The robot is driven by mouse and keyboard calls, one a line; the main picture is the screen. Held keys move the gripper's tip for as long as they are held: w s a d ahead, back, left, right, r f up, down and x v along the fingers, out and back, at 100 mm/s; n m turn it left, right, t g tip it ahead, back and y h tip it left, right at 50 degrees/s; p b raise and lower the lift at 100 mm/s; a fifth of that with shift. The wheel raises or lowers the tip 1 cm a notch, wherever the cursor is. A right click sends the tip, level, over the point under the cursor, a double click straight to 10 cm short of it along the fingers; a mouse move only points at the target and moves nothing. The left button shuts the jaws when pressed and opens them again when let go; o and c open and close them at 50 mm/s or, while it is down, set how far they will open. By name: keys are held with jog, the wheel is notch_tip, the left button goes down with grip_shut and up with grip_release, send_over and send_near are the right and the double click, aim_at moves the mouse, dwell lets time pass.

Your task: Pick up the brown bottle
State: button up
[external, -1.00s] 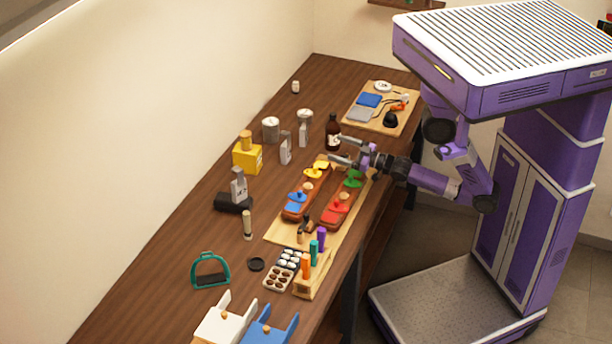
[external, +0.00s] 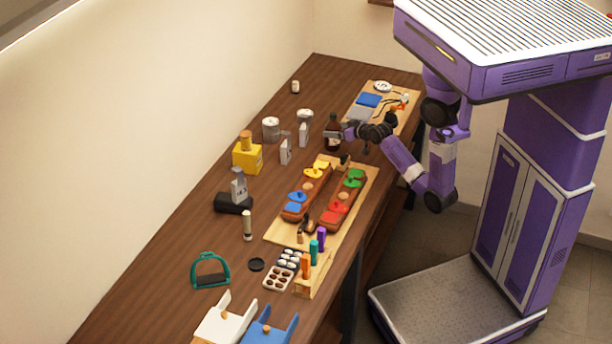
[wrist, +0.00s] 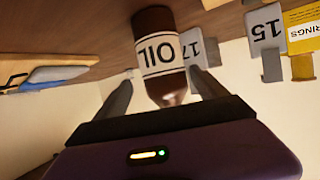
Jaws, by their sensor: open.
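The brown bottle (external: 333,131) stands on the wooden bench, past the yellow and green pieces. In the wrist view the brown bottle (wrist: 158,55) appears upside down, with a cream label reading "OIL". My gripper (external: 335,136) is at the bottle. In the wrist view the open fingers of my gripper (wrist: 163,80) lie on either side of the bottle, with the bottle's neck end towards the palm. Some space shows beside the left finger; the right finger is close to the label's edge. I cannot tell whether it touches.
Grey numbered blocks (external: 303,135) and metal cans (external: 271,129) stand to the bottle's left. A board with a blue pad (external: 369,100) lies behind it. A wooden tray (external: 274,237) with coloured pieces lies in front. The far left bench is mostly clear.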

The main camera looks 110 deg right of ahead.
aim_at(328, 129)
jog(key=x, duration=0.2)
jog(key=p+x, duration=0.1)
jog(key=x, duration=0.2)
jog(key=shift+w+a+f, duration=0.1)
jog(key=shift+w+f, duration=0.05)
jog(key=shift+w, duration=0.25)
grip_shut()
